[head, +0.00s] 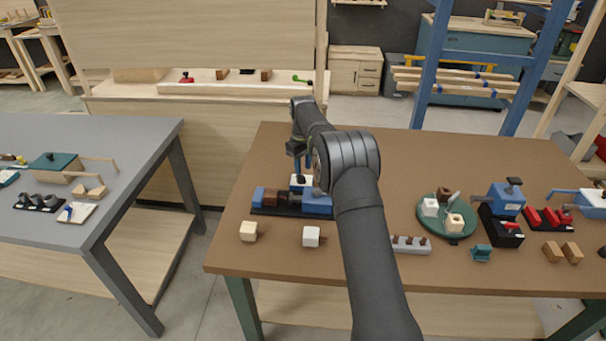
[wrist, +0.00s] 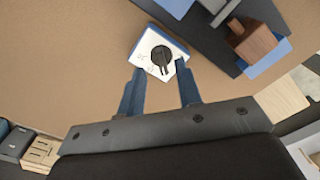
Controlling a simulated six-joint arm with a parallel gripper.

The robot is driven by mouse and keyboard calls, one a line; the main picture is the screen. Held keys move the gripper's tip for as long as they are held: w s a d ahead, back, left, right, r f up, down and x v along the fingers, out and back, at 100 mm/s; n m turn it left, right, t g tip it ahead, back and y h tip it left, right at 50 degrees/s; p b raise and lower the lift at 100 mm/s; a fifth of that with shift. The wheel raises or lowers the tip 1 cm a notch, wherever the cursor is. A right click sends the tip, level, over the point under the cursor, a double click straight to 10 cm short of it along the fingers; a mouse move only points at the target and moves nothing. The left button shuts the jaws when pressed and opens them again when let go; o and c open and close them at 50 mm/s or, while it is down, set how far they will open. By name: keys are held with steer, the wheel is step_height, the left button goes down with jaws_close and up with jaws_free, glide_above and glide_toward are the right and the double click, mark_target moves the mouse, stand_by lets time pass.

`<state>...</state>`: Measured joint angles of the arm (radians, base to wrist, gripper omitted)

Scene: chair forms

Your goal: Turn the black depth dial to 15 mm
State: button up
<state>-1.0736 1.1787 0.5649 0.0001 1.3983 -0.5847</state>
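In the wrist view the black depth dial (wrist: 162,56) is a round black knob with a pointer, set on a white plate (wrist: 147,44) with small marks around it. The pointer is toward the bottom of that picture; the marks are too small to read. My gripper (wrist: 156,80) has two blue fingers, spread apart, with their tips just short of the dial on either side and nothing held between them. In the head view the white plate (head: 299,181) shows on a blue and black device (head: 317,203) below my gripper (head: 302,166); my arm partly hides it, and the dial is not clear there.
Blocks in blue and brown stand on a dark base (wrist: 225,45) beside the dial plate. Two pale blocks (head: 248,231) (head: 311,236) lie in front on the brown table (head: 275,262). A green round tray (head: 447,225) and blue devices stand to the right. A grey table (head: 110,150) is at left.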

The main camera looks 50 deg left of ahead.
mark_target(302, 177)
steer(key=shift+f, duration=1.95)
jaws_close()
steer(key=m, duration=0.5)
steer(key=shift+s, duration=0.2)
steer(key=shift+s+a+m, duration=0.1)
steer(key=shift+a+m, duration=0.05)
steer(key=shift+m, duration=2.25)
